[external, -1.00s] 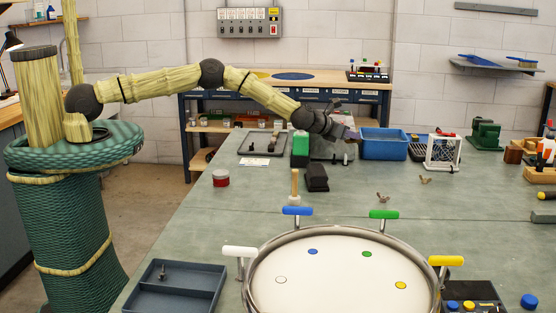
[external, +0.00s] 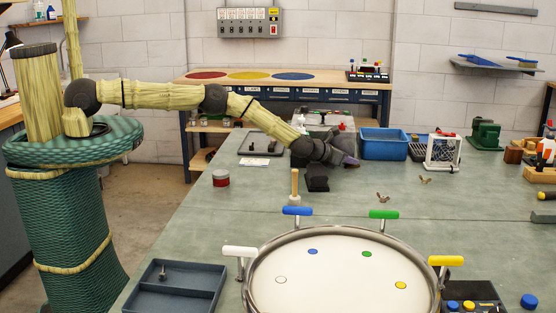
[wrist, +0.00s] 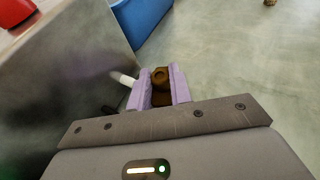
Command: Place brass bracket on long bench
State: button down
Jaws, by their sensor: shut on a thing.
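My gripper (external: 350,161) is low over the far middle part of the long bench (external: 240,220), which has a grey-green top. In the wrist view, its purple fingers (wrist: 160,90) are shut on the brass bracket (wrist: 160,78), a dark brown-gold piece with a round hole. Most of the bracket is hidden between the fingers, and I cannot make it out in the external view. I cannot tell whether the bracket touches the bench top.
A blue bin (external: 384,146) stands beyond my gripper. A black block (external: 316,178) and a wooden-handled tool (external: 294,186) stand close in front.

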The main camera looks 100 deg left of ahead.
jog(key=shift+f, duration=0.1)
jog(key=c, duration=1.3)
grip_release()
jog(key=shift+r, duration=0.2)
jog(key=shift+s, duration=0.1)
jog(key=shift+v, duration=1.35)
notch_tip(320, 180, up, 7)
jog(key=shift+r+b, duration=0.1)
jog(key=shift+b, duration=0.65)
